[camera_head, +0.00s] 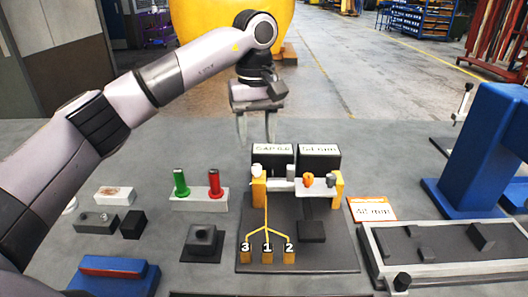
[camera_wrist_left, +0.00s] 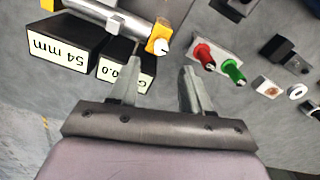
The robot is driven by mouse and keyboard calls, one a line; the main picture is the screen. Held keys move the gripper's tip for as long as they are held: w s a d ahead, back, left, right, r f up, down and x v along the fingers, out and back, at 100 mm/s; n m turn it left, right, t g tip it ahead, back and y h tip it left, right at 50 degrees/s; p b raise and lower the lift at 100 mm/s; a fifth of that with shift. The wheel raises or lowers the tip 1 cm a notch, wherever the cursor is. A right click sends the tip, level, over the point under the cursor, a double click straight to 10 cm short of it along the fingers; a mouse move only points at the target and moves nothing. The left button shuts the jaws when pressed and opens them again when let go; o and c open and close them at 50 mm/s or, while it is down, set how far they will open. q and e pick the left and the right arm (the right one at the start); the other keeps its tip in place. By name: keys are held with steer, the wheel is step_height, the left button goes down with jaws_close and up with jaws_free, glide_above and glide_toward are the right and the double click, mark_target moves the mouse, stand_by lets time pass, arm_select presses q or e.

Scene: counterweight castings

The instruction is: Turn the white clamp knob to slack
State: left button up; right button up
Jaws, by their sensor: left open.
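The white clamp knob (camera_head: 257,170) sits at the left yellow post of a small fixture on a dark base plate (camera_head: 335,262). In the left wrist view a small white knob (camera_wrist_left: 163,47) shows on the yellow block at the bar's end, just beyond the fingertips. My left gripper (camera_head: 256,138) hangs above and behind the fixture with its jaws apart, pointing down. In the left wrist view the gripper (camera_wrist_left: 158,72) is open, with nothing between the fingers, and apart from the knob. My right gripper is out of view.
Two labelled black blocks (camera_head: 319,158) stand right behind the fixture. An orange knob (camera_head: 308,181) and a grey knob (camera_head: 330,180) are on its right part. Green (camera_head: 180,183) and red (camera_head: 215,184) pegs stand left. A blue press (camera_head: 490,150) rises at right.

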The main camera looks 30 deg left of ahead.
mark_target(257, 166)
arm_select(q)
step_height(257, 166, down, 7)
steer(key=shift+s+r+p, duration=0.1)
steer(key=shift+p, duration=0.25)
steer(key=shift+c, duration=0.3)
jaws_close()
